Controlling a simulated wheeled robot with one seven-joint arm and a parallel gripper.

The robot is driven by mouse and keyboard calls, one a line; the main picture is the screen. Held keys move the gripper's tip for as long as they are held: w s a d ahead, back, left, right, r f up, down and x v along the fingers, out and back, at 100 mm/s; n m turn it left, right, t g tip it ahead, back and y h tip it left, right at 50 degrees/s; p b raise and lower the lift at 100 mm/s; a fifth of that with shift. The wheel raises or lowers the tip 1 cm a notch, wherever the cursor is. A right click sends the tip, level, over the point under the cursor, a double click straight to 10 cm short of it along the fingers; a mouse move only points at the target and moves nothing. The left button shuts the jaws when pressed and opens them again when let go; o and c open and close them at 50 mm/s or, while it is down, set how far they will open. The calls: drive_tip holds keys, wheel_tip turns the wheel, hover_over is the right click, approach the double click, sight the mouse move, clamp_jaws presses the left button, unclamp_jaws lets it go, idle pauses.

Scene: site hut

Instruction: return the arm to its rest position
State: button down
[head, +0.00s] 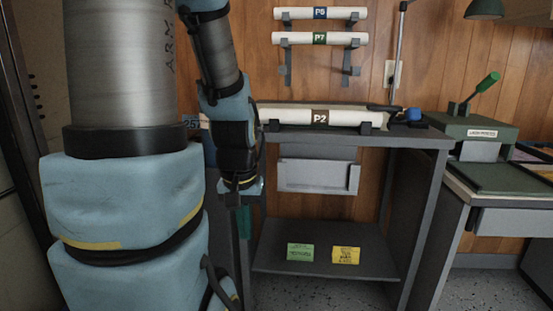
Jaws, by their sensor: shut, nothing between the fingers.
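My arm fills the left of the head view, with a large grey tube and pale blue covers close to the camera. Its far part hangs down in front of the left end of a grey bench. My gripper (240,184) is at its lower end, pointing downward and shut, with nothing seen held in it. It is left of a pale tray-like panel under the bench top. The fingertips are small and dark in this view, and the near arm links hide part of the scene behind them.
The bench (425,143) bears a roll labelled P2 (345,118). Its lower shelf (295,266) has a green card (300,252) and a yellow card (346,255). Rolls P6 (345,13) and P7 (345,38) rest on wall brackets. A green-handled machine (475,132) stands right.

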wheel_tip(320, 180, up, 21)
drive_tip(key=p, duration=1.8)
drive_tip(key=shift+p, duration=0.3)
drive_tip(key=shift+f, duration=0.1)
